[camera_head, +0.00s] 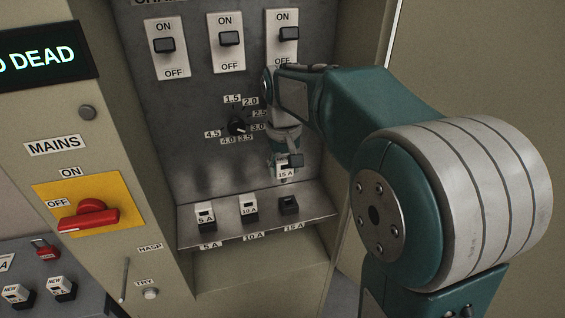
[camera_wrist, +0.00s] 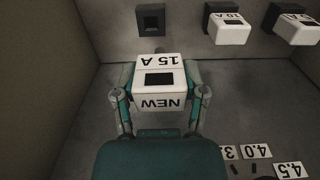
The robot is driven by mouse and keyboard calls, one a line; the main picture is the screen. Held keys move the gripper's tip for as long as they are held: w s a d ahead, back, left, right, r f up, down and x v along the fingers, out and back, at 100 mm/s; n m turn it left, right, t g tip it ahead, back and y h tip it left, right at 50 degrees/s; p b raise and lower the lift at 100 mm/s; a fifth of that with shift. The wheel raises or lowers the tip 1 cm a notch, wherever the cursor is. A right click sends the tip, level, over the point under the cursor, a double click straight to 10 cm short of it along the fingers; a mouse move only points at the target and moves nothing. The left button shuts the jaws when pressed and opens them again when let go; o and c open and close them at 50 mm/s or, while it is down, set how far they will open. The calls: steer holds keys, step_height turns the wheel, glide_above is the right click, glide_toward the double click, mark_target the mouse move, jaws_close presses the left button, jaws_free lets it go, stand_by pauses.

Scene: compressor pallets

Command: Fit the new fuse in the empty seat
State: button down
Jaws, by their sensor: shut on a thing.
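My gripper (camera_head: 284,158) is shut on the white new fuse (camera_head: 286,173), marked 15 A. The fuse also shows in the wrist view (camera_wrist: 158,67), between the two fingers (camera_wrist: 158,92), with "NEW" and "15 A" on its faces and a dark square recess. The empty seat (camera_head: 289,204) is a dark block at the right end of the fuse ledge, above a 15 A label. In the wrist view the empty seat (camera_wrist: 151,20) is a dark square socket beyond the fuse. The fuse is held above the seat, apart from it.
The 5 A fuse (camera_head: 205,216) and 10 A fuse (camera_head: 249,209) sit in the ledge's other seats. A rotary knob (camera_head: 237,125) and several switches are on the panel behind. The cabinet's right wall (camera_head: 365,115) is close. A red mains handle (camera_head: 88,218) is at left.

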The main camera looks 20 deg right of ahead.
steer(key=shift+d+f, duration=0.1)
steer(key=shift+d, duration=0.4)
steer(key=shift+d+f, duration=0.3)
steer(key=shift+f, duration=0.2)
steer(key=shift+d+f, duration=0.3)
steer(key=shift+f, duration=0.2)
steer(key=shift+a+f, duration=0.4)
steer(key=shift+f, duration=0.3)
steer(key=shift+a+f, duration=0.4)
steer(key=shift+f, duration=0.25)
steer(key=shift+d+f, duration=0.1)
steer(key=shift+f, duration=0.15)
steer(key=shift+d+f, duration=0.3)
steer(key=shift+d, duration=0.15)
steer(key=shift+a, duration=0.35)
steer(key=shift+s+d, duration=0.1)
steer(key=shift+d, duration=0.3)
